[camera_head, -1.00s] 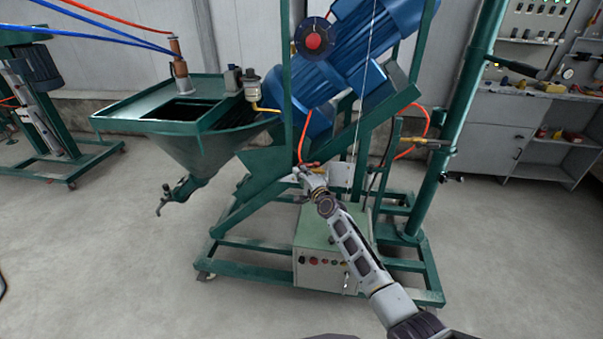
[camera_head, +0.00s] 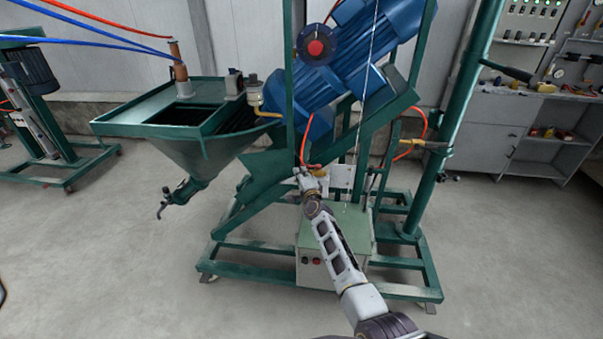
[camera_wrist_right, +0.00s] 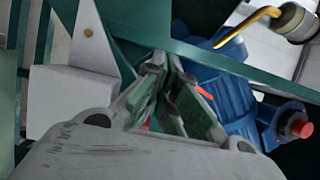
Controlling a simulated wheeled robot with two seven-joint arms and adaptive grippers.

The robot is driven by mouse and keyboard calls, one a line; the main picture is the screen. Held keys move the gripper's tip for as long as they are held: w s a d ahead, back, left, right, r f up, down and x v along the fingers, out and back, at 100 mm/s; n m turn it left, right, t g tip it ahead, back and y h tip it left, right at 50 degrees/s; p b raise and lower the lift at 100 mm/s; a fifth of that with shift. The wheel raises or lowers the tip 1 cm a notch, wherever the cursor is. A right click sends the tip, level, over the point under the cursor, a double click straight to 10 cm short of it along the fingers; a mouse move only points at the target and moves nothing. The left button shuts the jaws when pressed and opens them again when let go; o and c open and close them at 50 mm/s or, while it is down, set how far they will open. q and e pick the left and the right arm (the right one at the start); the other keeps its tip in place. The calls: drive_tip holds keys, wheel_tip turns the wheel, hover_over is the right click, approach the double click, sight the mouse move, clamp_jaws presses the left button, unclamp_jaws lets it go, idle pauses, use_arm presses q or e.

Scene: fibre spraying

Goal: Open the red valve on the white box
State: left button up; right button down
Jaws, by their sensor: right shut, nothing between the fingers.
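The white box (camera_head: 342,176) is mounted on the green machine frame, just right of my right gripper in the head view. A pale block, probably this box (camera_wrist_right: 70,97), shows at the left in the right wrist view. A small red part (camera_head: 313,167), probably the valve, is at the gripper's tip, largely hidden. My right gripper (camera_head: 301,172) reaches up to it from below. In the right wrist view its fingers (camera_wrist_right: 172,75) are together with nothing held; small red bits show behind and beside them. I cannot tell whether they touch the valve. My left gripper is out of view.
A green hopper (camera_head: 195,145) stands left of the arm, and a blue motor (camera_head: 350,65) is above. A pale green control box (camera_head: 322,262) sits low on the frame, partly behind my right arm. A grey workbench (camera_head: 490,130) is at right.

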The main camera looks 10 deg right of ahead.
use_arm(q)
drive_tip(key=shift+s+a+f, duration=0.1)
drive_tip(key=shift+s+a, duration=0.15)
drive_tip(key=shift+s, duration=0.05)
use_arm(e)
drive_tip(key=shift+w, duration=0.1)
